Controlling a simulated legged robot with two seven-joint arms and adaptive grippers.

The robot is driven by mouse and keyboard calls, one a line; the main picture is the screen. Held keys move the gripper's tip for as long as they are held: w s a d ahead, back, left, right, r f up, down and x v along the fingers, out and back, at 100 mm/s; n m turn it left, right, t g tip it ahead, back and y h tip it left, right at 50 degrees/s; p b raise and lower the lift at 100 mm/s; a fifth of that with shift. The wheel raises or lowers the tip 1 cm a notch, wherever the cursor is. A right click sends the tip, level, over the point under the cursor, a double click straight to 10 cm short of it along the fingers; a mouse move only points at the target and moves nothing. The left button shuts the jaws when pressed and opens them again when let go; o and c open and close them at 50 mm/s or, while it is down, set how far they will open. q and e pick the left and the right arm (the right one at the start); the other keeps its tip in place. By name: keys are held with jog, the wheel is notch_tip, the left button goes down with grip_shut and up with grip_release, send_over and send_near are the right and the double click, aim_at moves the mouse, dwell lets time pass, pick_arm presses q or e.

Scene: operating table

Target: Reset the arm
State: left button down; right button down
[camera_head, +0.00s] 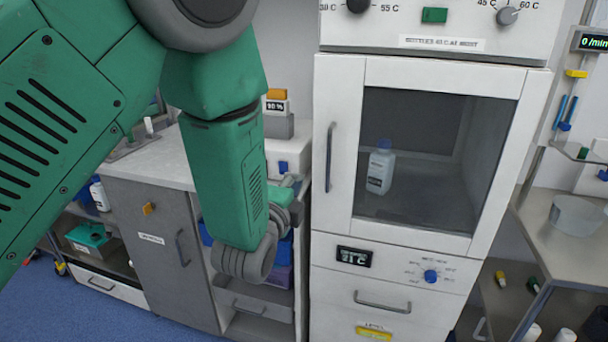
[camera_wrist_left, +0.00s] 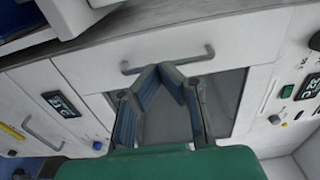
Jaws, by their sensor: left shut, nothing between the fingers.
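My left arm (camera_head: 228,170) comes in from the left in the head view, its forearm hanging down in front of the counter, left of the white warming cabinet (camera_head: 340,250). The left gripper is mostly hidden behind the wrist there. In the left wrist view the left gripper (camera_wrist_left: 172,72) is shut and empty, its blue-padded fingers meeting at the tips. The fingers appear in front of a cabinet door with a grey bar handle (camera_wrist_left: 167,60); I cannot tell whether they touch it. My right gripper is not in view.
The cabinet's glass door (camera_head: 440,110) is closed, with a white, blue-capped bottle (camera_head: 381,168) inside. Its door handle (camera_head: 330,157) is close to my left wrist. A grey counter unit (camera_head: 150,235) stands at left, a metal shelf (camera_head: 545,215) at right. Blue floor shows at lower left.

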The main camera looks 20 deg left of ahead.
pick_arm(q)
jog(key=s+a+f+n+g, duration=0.1)
jog(key=s+f+n+g, duration=0.2)
jog(key=s+f, duration=0.35)
jog(key=s+a+f+n+g, duration=0.1)
jog(key=s+f+n+g, duration=0.25)
jog(key=f, duration=0.65)
jog(key=s+a+f+n+g, duration=0.1)
jog(key=s+f+n+g, duration=0.2)
jog(key=s+f, duration=0.4)
jog(key=s+f+n+g, duration=0.3)
jog(key=s+f+g, duration=0.1)
jog(key=s, duration=0.6)
jog(key=s+a+f+n+g, duration=0.1)
jog(key=s+f+n+g, duration=0.3)
jog(key=s, duration=0.6)
notch_tip(320, 180, down, 2)
jog(key=shift+s+a+f+h, duration=0.2)
jog(key=shift+s+a+h, duration=0.05)
jog(key=shift+a+h, duration=0.05)
jog(key=shift+a+n, duration=0.2)
jog(key=shift+n, duration=0.05)
